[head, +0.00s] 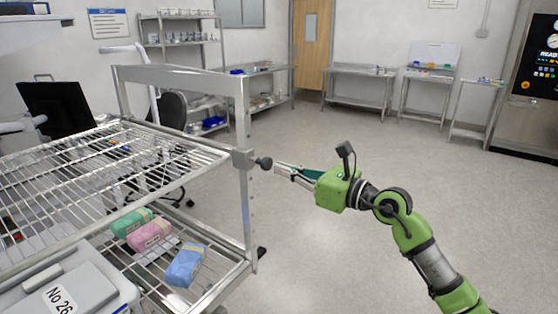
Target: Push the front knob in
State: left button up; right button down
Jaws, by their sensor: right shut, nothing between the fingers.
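A dark round knob (264,163) sticks out to the right from a grey block on the near upright post of the metal wire-shelf rack (246,190). My right gripper (277,168) comes in from the right, with its fingers together and nothing between them. The fingertips are right at the knob in the picture; I cannot tell whether they touch it. The gripper's green body is behind the fingers, to the right. My left gripper is not in view.
Green, pink and blue wrapped packs (186,264) lie on the rack's lower shelf. A grey box labelled "No 26" (75,290) is at the bottom left. A dark office chair (172,112) stands behind the rack. The floor (340,240) around my right arm is clear.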

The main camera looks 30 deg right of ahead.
jog(key=shift+x, duration=0.9)
